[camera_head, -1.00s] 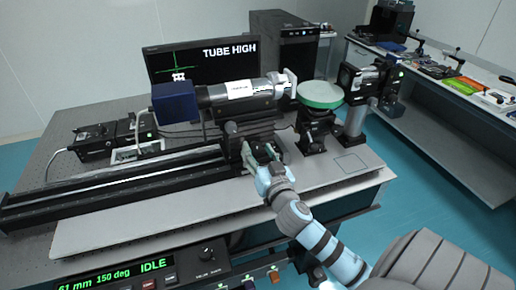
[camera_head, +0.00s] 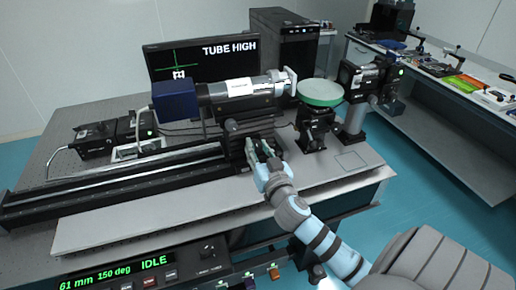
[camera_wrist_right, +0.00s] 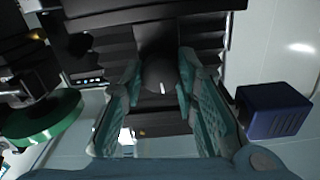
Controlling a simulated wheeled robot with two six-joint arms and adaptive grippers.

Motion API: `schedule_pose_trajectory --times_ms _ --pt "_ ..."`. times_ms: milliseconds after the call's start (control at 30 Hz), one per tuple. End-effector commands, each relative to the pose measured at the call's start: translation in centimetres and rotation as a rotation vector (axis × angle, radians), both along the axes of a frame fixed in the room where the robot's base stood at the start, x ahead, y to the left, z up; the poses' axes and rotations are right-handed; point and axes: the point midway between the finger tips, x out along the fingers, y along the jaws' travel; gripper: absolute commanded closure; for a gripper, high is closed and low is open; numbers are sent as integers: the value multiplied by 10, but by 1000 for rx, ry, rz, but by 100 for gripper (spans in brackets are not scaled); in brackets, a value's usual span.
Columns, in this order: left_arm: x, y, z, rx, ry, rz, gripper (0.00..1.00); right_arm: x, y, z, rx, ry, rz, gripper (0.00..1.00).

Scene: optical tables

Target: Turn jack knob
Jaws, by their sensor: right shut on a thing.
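My right gripper (camera_head: 262,157) is at the front of the black jack under the tube. In the right wrist view, the round black knob (camera_wrist_right: 160,73) with a white mark sits between the two teal fingers (camera_wrist_right: 160,82), which are shut on it. In the head view the fingers largely hide the knob. The grey tube (camera_head: 240,90), with a blue box (camera_head: 176,103) on its left end, lies above the jack. The monitor (camera_head: 205,65) reads "TUBE HIGH" beside a green cross. My left gripper is not in view.
A black rail (camera_head: 120,187) runs left from the jack. A round green-rimmed disc (camera_head: 320,92) stands on a mount to the right, with a black-framed post device (camera_head: 357,95) beyond it. A front panel display (camera_head: 115,275) reads "61 mm 150 deg IDLE". A side bench (camera_head: 440,110) stands at right.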

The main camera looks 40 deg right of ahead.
Motion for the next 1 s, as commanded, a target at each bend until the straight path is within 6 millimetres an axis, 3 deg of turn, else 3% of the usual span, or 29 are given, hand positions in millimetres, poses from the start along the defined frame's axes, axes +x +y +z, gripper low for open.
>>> schedule_pose_trajectory --times_ms 267,1000 --pt "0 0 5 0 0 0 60 0 0 0 -156 57 -2 100" --pt "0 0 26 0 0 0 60 0 1 0 -812 287 0 100"
